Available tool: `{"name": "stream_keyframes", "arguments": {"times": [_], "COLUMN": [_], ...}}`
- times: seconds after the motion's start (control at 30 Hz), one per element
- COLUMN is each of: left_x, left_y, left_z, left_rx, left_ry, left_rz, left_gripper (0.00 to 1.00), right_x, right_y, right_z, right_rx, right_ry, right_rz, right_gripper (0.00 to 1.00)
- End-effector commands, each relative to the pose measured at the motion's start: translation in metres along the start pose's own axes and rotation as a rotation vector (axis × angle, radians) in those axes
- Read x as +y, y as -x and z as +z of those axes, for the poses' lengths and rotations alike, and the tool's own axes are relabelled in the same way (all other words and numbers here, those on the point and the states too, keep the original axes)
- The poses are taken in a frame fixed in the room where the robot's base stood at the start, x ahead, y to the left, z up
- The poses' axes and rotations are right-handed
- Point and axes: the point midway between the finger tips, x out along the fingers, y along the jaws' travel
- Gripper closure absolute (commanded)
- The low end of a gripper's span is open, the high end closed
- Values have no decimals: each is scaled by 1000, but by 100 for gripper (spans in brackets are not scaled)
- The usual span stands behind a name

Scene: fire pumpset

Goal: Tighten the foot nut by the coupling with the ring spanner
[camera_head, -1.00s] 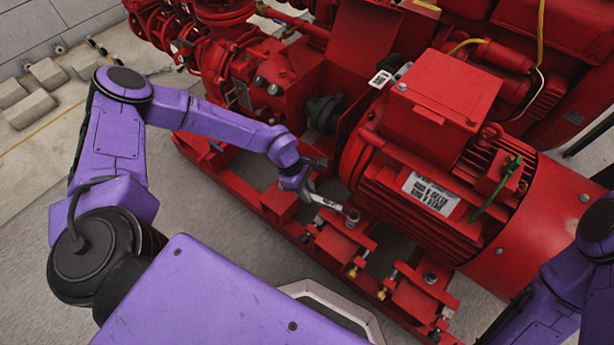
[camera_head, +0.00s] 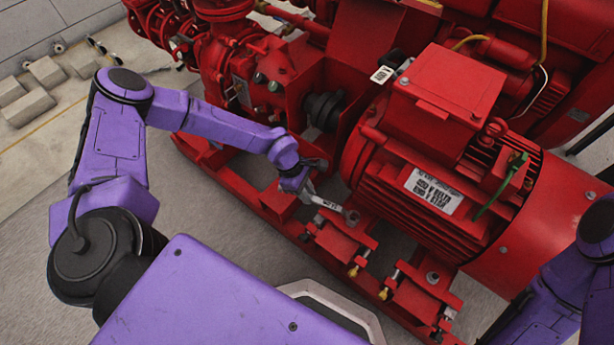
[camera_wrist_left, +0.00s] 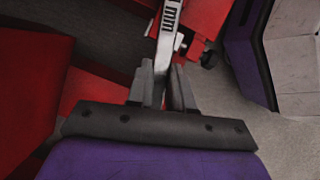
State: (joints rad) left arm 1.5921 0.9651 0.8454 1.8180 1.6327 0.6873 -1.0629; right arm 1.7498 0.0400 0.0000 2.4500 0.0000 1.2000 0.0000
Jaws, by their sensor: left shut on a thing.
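The grey ring spanner (camera_head: 330,204) slants down to the right from my left gripper (camera_head: 307,188). My left gripper is shut on its handle end. In the left wrist view the spanner's handle (camera_wrist_left: 168,35) runs upward from between the dark fingers (camera_wrist_left: 165,85). The ring end (camera_head: 352,214) is at the red motor foot (camera_head: 343,240) near the coupling (camera_head: 324,110). The ring end covers the place of the foot nut, and I cannot tell whether it is seated around the nut. My right arm (camera_head: 560,285) enters at the lower right; its gripper is out of view.
The red motor (camera_head: 430,180) stands close behind the spanner. A second foot with a bolt (camera_head: 432,278) lies to the right along the red base frame (camera_head: 270,212).

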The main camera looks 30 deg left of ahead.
Motion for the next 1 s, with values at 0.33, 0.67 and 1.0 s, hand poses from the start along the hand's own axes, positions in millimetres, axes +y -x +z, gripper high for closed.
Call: {"name": "stream_keyframes", "arguments": {"times": [0.33, 0.67, 1.0], "left_x": [0, 1, 1], "left_y": [0, -7, -15], "left_z": [0, -3, -6], "left_rx": [-1, -1, -1], "left_ry": [-1, -1, -1], "left_rz": [1, 1, 1], "left_gripper": [100, 100, 100], "right_x": [0, -1, -1], "right_y": [0, -7, -14], "right_z": [0, 3, 6], "right_rx": [0, 0, 0], "right_ry": [0, 0, 0], "right_rz": [0, 0, 0], "right_gripper": [57, 57, 57]}}
